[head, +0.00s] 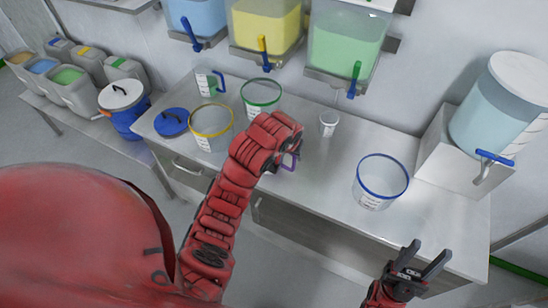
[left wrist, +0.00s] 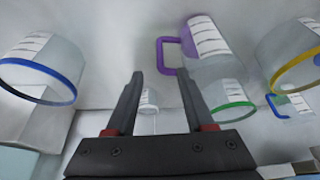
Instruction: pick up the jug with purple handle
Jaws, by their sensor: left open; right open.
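The jug with purple handle is mostly hidden behind my left arm in the head view, where its purple handle (head: 291,162) shows just past the wrist. In the left wrist view the clear jug (left wrist: 208,42) has a white label, and its purple handle (left wrist: 163,55) points left, just beyond the fingertips. My left gripper (left wrist: 158,76) is open and empty, its fingers apart from the handle, with the right finger closest. Its fingers are hidden in the head view. My right gripper (head: 431,250) is open and empty in front of the bench's front edge.
Tanks with taps hang above. Bare bench lies left of the blue-rimmed beaker.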

